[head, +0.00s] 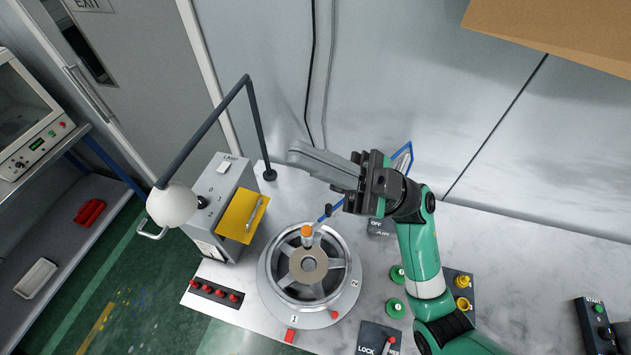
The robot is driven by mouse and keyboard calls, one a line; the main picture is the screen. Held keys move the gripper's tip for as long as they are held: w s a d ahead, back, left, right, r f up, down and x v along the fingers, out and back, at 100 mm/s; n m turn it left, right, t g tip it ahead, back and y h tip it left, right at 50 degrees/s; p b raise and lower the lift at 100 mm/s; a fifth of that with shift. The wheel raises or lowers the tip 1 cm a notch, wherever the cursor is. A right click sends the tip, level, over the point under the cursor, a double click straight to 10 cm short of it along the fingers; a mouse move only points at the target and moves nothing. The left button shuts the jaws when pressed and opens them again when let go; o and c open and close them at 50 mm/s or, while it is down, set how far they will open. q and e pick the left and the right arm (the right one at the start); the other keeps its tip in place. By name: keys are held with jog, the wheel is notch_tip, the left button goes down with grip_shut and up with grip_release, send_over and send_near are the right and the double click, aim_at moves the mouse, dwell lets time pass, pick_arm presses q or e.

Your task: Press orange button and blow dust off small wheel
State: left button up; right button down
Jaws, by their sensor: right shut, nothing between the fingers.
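A silver spoked wheel (333,282) lies on a round base plate on the white table, with a tan hub in its middle. An orange-topped piece (306,231) stands over the wheel's far rim, beside a blue tube; I cannot tell whether it is the button. A dark AIR panel marked OFF (378,227) lies right of the wheel, partly hidden by my right arm. My right gripper (292,152) is shut and empty, pointing left above the table behind the wheel. My left gripper is not in view. Dust on the wheel is too small to tell.
A grey lamp box (212,200) with a yellow panel and a bent dark pole stands left. Red buttons (215,291) sit at the front left. Green knobs (395,308), yellow buttons (463,282), a LOCK panel (370,340) and a START box (592,325) are right.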

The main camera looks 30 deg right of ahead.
jog(key=d+f+m+t+h+b, duration=0.2)
jog(key=d+f+m+h, duration=0.1)
jog(key=f, duration=0.8)
jog(key=d+f+m+t+h+b, duration=0.3)
jog(key=d+f+m+h, duration=0.1)
jog(key=f, duration=0.8)
jog(key=d+f+m+t+h+b, duration=0.3)
jog(key=f+m, duration=0.3)
jog(key=f, duration=0.6)
jog(key=shift+d+f+h, duration=0.25)
jog(key=shift+d+h, duration=0.25)
jog(key=shift+d, duration=0.1)
notch_tip(320, 180, up, 3)
send_over(317, 225)
jog(key=s+a, duration=0.2)
jog(key=s, duration=0.1)
jog(key=f, duration=0.2)
jog(key=w+f+b, duration=0.1)
jog(key=f, duration=0.1)
jog(key=shift+d, duration=0.1)
